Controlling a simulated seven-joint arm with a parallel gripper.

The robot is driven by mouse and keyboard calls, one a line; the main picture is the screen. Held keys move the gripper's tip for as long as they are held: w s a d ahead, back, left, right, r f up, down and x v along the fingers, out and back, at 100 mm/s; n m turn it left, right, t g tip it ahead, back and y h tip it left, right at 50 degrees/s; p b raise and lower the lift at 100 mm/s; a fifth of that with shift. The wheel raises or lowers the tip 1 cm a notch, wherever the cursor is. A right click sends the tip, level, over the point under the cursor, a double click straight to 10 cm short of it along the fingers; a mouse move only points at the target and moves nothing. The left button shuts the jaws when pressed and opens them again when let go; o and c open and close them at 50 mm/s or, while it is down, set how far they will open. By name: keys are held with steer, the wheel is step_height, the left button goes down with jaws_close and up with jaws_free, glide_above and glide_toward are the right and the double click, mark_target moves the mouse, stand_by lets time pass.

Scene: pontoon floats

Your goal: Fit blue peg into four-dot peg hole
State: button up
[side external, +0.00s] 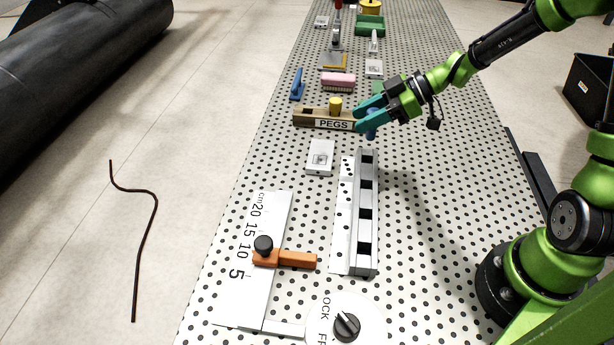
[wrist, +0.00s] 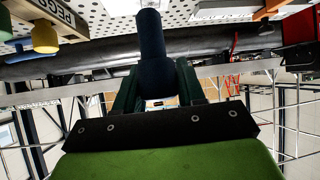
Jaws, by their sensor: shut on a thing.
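The blue peg (side external: 372,132) is held in my gripper (side external: 368,115), whose teal fingers are shut on it. In the wrist view the dark blue peg (wrist: 152,45) stands out from between the fingers (wrist: 157,88). The grey block with a row of square dark holes (side external: 366,230) lies nearer the camera in the side view, below the peg in the picture. A white strip with dot marks (side external: 342,235) runs along its left side. The dots are too small to count surely, so I cannot tell which hole is four-dot. The peg is apart from the block, beyond its far end.
The wooden PEGS rack (side external: 301,118) with a yellow peg (side external: 335,103) stands just left of my gripper. A white switch plate (side external: 320,157), a ruler plate with an orange slider (side external: 285,258) and a dial (side external: 346,327) lie left of and in front of the block. The perforated table is clear to its right.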

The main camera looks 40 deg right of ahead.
mark_target(361, 159)
steer(key=f, duration=0.3)
steer(key=shift+s+a+f+g, duration=0.3)
steer(key=shift+s+a, duration=0.05)
steer(key=shift+f, duration=2.25)
steer(key=shift+f, duration=0.1)
steer(key=o, duration=1.1)
steer(key=shift+c, duration=0.2)
